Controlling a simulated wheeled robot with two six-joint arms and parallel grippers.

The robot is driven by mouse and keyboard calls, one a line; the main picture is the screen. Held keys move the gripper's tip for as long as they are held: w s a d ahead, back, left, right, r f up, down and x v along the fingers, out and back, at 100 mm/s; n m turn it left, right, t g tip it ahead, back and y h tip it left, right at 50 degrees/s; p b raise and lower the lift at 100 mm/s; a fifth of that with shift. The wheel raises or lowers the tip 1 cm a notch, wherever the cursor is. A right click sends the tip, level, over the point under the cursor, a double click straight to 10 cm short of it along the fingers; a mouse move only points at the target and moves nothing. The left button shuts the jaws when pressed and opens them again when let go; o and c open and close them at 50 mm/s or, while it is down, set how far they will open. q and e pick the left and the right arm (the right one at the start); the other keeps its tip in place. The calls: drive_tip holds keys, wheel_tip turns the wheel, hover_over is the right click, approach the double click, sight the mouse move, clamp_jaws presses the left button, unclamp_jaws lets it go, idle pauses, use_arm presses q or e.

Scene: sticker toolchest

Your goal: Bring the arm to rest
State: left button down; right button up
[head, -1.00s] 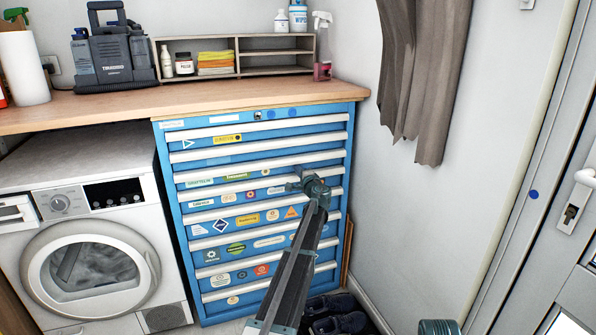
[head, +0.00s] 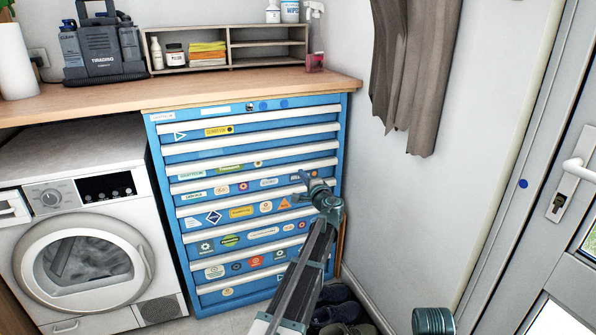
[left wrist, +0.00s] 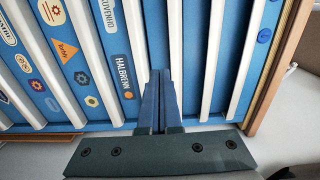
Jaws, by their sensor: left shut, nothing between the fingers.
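The blue tool chest (head: 160,150) stands under the wooden worktop in the head view, with white handle strips and many stickers on its drawer fronts. All its drawers look shut. My left gripper (head: 303,176) is in front of the right part of the chest, at about mid height. It is shut and empty. In the left wrist view, the closed dark blue fingers (left wrist: 160,75) point at the drawer fronts (left wrist: 130,45), next to a HALBRENN sticker (left wrist: 125,75). Whether the tips touch the front I cannot tell. My right gripper is not in view.
A white washing machine (head: 65,215) stands left of the chest. The worktop (head: 215,92) carries a grey machine (head: 102,50) and a shelf (head: 268,57). A wall with a curtain (head: 412,80) and a door (head: 560,200) is at right. Dark shoes (head: 335,312) lie on the floor.

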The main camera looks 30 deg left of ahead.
use_arm(q)
drive_tip(key=shift+s+d, duration=0.4)
drive_tip(key=s+d+f+n+g+h, duration=0.35)
drive_tip(key=s+d+f, duration=0.45)
drive_tip(key=s+d, duration=0.3)
drive_tip(key=s+d+f+n+g+h, duration=0.2)
drive_tip(key=s+d+f+g+h, duration=0.15)
drive_tip(key=s+d+f, duration=0.7)
drive_tip(key=s+d+f+m+g+h, duration=0.1)
drive_tip(key=s+d+f+g+h, duration=0.15)
drive_tip(key=s+d, duration=0.6)
drive_tip(key=s+d+f+g+h, duration=0.1)
drive_tip(key=s+d+g+h, duration=0.2)
drive_tip(key=s+d, duration=0.55)
wheel_tip(320, 180, up, 34)
drive_tip(key=s+a+p, duration=0.1)
drive_tip(key=a+p, duration=0.1)
drive_tip(key=p, duration=3.1)
drive_tip(key=shift+s+a+p, duration=0.35)
drive_tip(key=shift+s+p, duration=0.05)
